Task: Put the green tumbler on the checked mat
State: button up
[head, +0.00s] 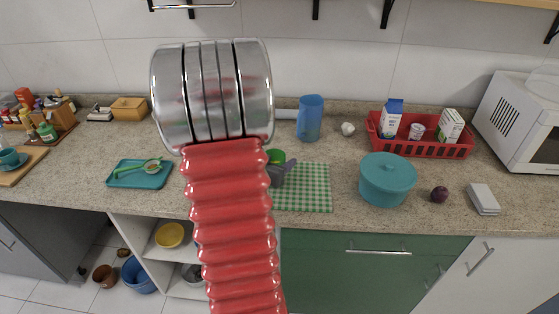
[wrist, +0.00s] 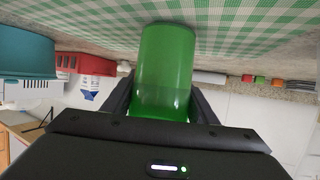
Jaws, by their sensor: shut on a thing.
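The green tumbler (wrist: 165,70) is between the two dark fingers of my gripper (wrist: 160,98) in the wrist view, and the gripper is shut on it. In the head view a small part of the tumbler (head: 276,156) shows beside my red arm, with the dark gripper (head: 277,176) just in front of it. The green-and-white checked mat (head: 306,190) lies on the counter, its left part hidden by my arm. The mat (wrist: 250,28) spans the top of the wrist view, and the tumbler overlaps it there. I cannot tell whether they touch.
A blue pitcher (head: 310,118) stands behind the mat. A teal pot (head: 387,178) is to its right, with a red crate (head: 420,147) behind. A teal tray (head: 140,175) lies to the left. The mat's visible right part is bare.

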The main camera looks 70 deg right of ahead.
jog(key=shift+f, duration=0.2)
jog(key=o, duration=1)
jog(key=shift+r, duration=0.1)
jog(key=shift+a+r, duration=0.1)
jog(key=shift+a, duration=0.05)
jog(key=v, duration=0.7)
jog(key=shift+a, duration=0.15)
jog(key=shift+r, duration=0.1)
dwell(0.5)
